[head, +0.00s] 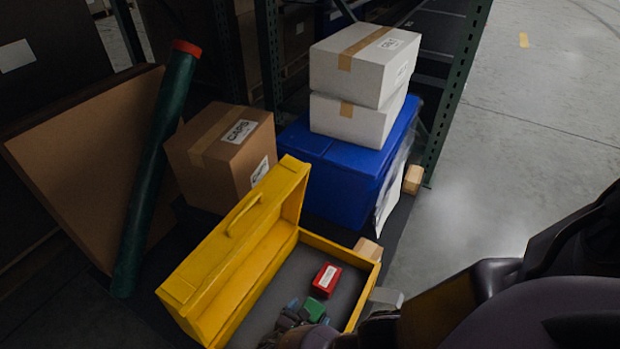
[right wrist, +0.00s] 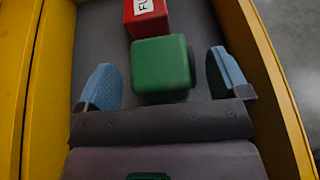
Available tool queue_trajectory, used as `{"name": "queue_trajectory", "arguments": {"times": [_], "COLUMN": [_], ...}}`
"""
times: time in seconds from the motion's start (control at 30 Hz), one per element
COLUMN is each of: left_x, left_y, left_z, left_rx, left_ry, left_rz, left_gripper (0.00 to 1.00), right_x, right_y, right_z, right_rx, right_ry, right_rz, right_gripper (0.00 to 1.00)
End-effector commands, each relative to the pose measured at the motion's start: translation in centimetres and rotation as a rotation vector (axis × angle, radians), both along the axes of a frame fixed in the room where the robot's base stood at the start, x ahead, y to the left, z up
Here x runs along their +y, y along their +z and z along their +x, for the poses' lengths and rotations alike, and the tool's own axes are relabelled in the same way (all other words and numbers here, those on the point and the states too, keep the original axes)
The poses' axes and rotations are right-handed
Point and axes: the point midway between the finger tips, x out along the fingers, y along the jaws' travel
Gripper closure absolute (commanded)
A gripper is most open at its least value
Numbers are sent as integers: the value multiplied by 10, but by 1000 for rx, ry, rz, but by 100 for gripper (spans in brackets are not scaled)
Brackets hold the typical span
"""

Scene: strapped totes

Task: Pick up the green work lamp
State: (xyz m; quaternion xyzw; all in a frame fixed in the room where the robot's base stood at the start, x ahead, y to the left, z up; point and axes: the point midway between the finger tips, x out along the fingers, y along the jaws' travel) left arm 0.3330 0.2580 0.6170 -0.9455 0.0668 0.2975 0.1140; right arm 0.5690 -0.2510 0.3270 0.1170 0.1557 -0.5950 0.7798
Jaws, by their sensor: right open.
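The green work lamp (head: 315,308) looks like a small rounded green block and lies on the grey floor of the open yellow toolbox (head: 192,287). My right gripper (head: 307,314) is inside the box, open, with its blue fingertips around the lamp. In the right wrist view the green lamp (right wrist: 162,66) lies between the spread fingers of the right gripper (right wrist: 166,78), with a gap on each side. My arm covers the box's near right corner in the head view. My left gripper is not in view.
A red labelled box (head: 326,279) lies just beyond the lamp, seemingly touching it. The toolbox's raised lid stands at the left. A blue tote (head: 340,180) with two white cartons (head: 362,70), a brown carton (head: 222,155) and a green tube (head: 155,170) stand behind. Floor at right is clear.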

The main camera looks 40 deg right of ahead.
Motion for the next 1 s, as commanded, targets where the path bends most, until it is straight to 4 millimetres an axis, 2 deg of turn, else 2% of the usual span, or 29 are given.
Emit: {"name": "queue_trajectory", "arguments": {"times": [0.2,0.6,0.87,1.0], "left_x": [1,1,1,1], "left_y": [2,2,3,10], "left_z": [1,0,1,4], "left_rx": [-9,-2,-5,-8], "left_ry": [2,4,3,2], "left_rz": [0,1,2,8], "left_gripper": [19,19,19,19], "right_x": [0,0,0,0], "right_y": [1,1,3,15], "right_z": [2,2,2,5], "right_rx": [-3,-2,-3,-10], "right_ry": [0,1,1,0], "right_rz": [2,2,2,2], "right_gripper": [6,66,66,66]}}
